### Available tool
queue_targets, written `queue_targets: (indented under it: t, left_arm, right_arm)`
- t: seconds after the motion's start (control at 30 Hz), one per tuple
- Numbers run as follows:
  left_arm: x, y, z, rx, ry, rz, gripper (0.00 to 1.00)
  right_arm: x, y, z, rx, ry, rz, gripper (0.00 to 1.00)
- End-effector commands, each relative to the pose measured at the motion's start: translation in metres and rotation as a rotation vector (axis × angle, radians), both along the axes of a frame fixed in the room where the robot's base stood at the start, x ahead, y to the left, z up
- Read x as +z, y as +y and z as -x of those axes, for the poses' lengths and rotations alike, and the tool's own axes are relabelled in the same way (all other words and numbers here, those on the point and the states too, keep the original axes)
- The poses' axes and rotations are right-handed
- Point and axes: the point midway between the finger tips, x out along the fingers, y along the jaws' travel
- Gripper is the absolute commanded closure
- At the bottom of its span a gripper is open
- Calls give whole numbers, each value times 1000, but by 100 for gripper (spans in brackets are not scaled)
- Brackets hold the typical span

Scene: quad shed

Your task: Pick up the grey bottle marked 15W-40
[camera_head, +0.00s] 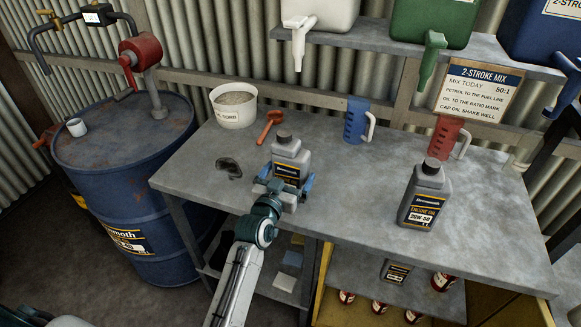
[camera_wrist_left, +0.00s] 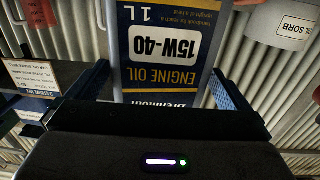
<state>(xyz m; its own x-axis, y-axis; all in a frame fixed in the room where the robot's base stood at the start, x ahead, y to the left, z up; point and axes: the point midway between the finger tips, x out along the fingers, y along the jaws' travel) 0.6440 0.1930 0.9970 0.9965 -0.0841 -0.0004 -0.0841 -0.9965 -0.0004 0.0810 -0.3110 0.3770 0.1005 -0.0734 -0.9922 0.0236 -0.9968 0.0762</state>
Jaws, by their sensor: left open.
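The grey bottle marked 15W-40 (camera_head: 290,154) stands upright on the grey workbench (camera_head: 335,205), left of its middle. Its label shows upside down and close up in the left wrist view (camera_wrist_left: 163,45), reading 15W-40. My left gripper (camera_head: 286,180) is open, with one blue finger on each side of this bottle's lower part. In the left wrist view, gaps seem to show between the fingers and the bottle, so I see no grip. A second grey bottle (camera_head: 425,195), marked 20W-50, stands upright farther right on the bench. My right gripper is not in view.
A white tub (camera_head: 233,111), a red scoop (camera_head: 269,127) and a dark lump (camera_head: 228,168) lie behind and left. Blue (camera_head: 355,122) and red (camera_head: 444,137) jugs stand at the back. A blue drum (camera_head: 130,190) stands left. Bench between the two bottles is clear.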

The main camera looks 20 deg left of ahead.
Motion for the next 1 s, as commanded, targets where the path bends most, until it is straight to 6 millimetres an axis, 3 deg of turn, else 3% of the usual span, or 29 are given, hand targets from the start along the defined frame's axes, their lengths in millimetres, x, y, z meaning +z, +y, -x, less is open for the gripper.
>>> queue_targets:
  t: [0.1,0.23,0.57,0.9,1.0]
  left_arm:
    - [5,-2,-18,0,0,0,0]
    - [3,-3,-33,0,0,0,0]
    - [1,-3,-38,1,-1,0,2]
    - [1,-3,-38,1,-1,0,69]
    - [4,-3,-39,2,-7,1,71]
  right_arm:
    - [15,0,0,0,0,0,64]
    - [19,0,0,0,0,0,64]
    - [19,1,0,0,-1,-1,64]
    - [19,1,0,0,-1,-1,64]
    - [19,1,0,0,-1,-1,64]
